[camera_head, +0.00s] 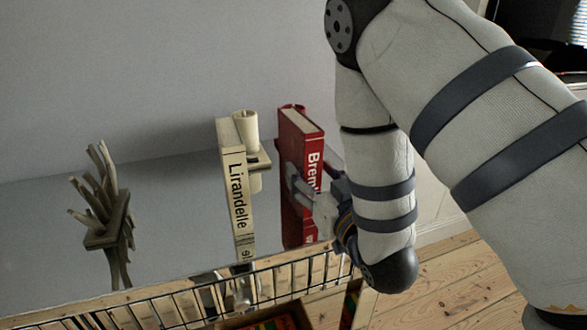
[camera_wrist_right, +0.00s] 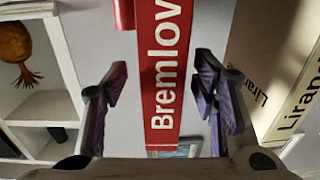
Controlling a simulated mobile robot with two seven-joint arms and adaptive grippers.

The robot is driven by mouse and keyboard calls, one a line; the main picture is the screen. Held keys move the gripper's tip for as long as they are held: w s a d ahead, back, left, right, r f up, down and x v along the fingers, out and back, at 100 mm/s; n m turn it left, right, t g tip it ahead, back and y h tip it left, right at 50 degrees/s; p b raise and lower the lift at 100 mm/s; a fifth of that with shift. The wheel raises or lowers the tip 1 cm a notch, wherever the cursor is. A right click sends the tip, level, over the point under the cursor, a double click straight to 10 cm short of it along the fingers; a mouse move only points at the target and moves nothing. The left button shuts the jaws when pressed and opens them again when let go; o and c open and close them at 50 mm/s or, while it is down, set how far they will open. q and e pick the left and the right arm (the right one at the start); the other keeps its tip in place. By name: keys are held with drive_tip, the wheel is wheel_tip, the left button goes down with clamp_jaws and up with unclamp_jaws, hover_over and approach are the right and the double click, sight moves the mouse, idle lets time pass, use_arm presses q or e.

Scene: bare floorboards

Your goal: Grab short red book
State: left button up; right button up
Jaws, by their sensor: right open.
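The red book (camera_head: 299,135), with "Brem..." in white letters on its spine, stands upright on the grey shiny surface in the head view. My right gripper (camera_head: 308,192) is at its spine, with its fingers partly hidden by the book and my wrist. In the right wrist view, the red book (camera_wrist_right: 164,75) lies between the two spread fingers of my right gripper (camera_wrist_right: 160,88). A gap shows on both sides, so the fingers appear open and not closed on it. My left gripper is not in view.
A cream book (camera_head: 235,185) marked "Lirandelle" stands left of the red one, with a pale holder (camera_head: 247,130) behind it. A branch-like ornament (camera_head: 105,215) stands further left. A wire basket (camera_head: 200,300) runs along the front edge. Bare surface lies between ornament and cream book.

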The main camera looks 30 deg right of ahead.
drive_tip(key=w, duration=0.4)
drive_tip(key=w+d, duration=0.1)
drive_tip(key=w, duration=0.1)
drive_tip(key=shift+w+r, duration=0.2)
drive_tip(key=shift+r, duration=0.3)
clamp_jaws()
